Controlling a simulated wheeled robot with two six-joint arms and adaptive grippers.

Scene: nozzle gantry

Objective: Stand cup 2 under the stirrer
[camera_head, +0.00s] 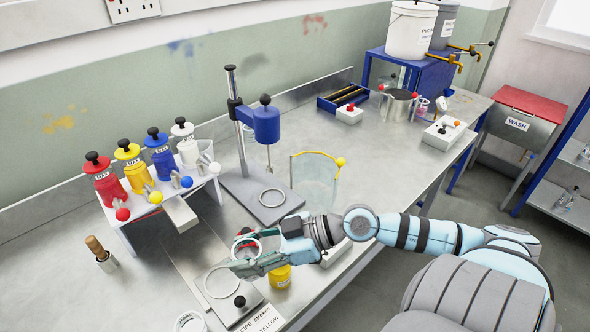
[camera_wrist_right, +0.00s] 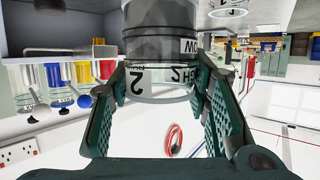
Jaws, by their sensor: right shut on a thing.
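Cup 2 (camera_wrist_right: 160,76) is a clear cup with a white label band showing a "2". It sits between the fingers of my right gripper (camera_wrist_right: 160,95) in the right wrist view. In the head view my right gripper (camera_head: 246,260) is shut on it, above the front of the bench. The fingers partly hide the cup there. The stirrer (camera_head: 265,123) has a blue head on a post, with a thin shaft pointing down. Its grey base (camera_head: 262,208) bears a pale ring under the shaft, and no cup stands there. My left gripper is not in view.
A clear curved guard (camera_head: 315,178) with a yellow knob stands right of the stirrer. Red, yellow, blue and white bottles (camera_head: 131,168) stand on a rack at the left. A plate with a black knob (camera_head: 232,302) and a small yellow container (camera_head: 280,277) are near my right gripper.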

